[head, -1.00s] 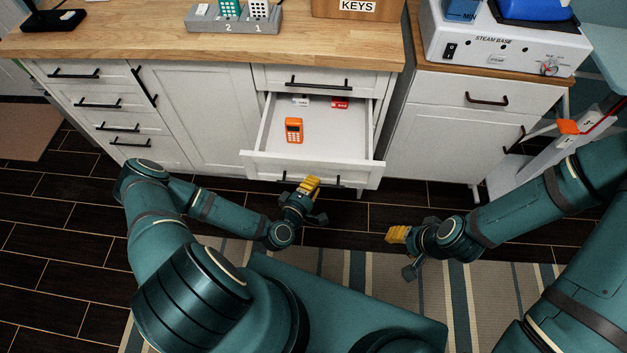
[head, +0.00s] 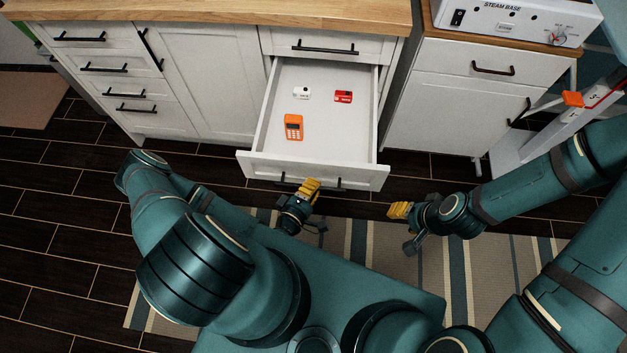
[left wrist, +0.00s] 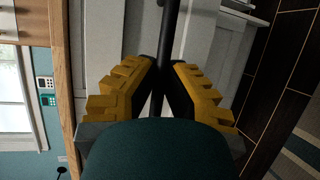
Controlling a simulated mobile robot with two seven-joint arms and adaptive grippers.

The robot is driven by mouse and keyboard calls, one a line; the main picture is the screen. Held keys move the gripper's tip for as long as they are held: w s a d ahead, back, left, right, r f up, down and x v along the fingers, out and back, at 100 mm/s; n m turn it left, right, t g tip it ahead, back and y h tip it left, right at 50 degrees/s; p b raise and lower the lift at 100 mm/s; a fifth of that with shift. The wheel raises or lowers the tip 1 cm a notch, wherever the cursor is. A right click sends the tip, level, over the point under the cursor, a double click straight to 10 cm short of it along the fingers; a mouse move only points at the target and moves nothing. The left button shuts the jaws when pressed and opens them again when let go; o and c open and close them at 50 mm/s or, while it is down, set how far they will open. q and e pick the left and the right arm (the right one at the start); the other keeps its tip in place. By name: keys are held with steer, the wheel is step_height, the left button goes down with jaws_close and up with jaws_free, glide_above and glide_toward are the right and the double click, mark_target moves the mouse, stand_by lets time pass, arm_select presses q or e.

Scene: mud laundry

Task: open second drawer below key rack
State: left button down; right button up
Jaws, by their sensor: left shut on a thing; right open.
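The second drawer (head: 262,168) below the counter is pulled well out, and its inside shows. It holds an orange calculator-like device (head: 293,127), a small white item (head: 301,93) and a small red item (head: 343,97). My left gripper (head: 311,187) is at the drawer's front, shut on its black bar handle (head: 340,183). In the left wrist view the handle (left wrist: 170,45) runs between the yellow fingers. My right gripper (head: 399,210) is open and empty, to the right of the drawer and apart from it. The key rack is out of the head view now.
A shut drawer (head: 290,45) sits above the open one. A white cabinet (head: 450,110) stands to the right, with a steam base (head: 515,20) on top. A striped rug (head: 400,260) lies on the dark floor in front.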

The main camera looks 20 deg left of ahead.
arm_select(q)
steer(key=shift+s+d, duration=0.1)
steer(key=c, duration=1)
jaws_free()
steer(key=v, duration=1.2)
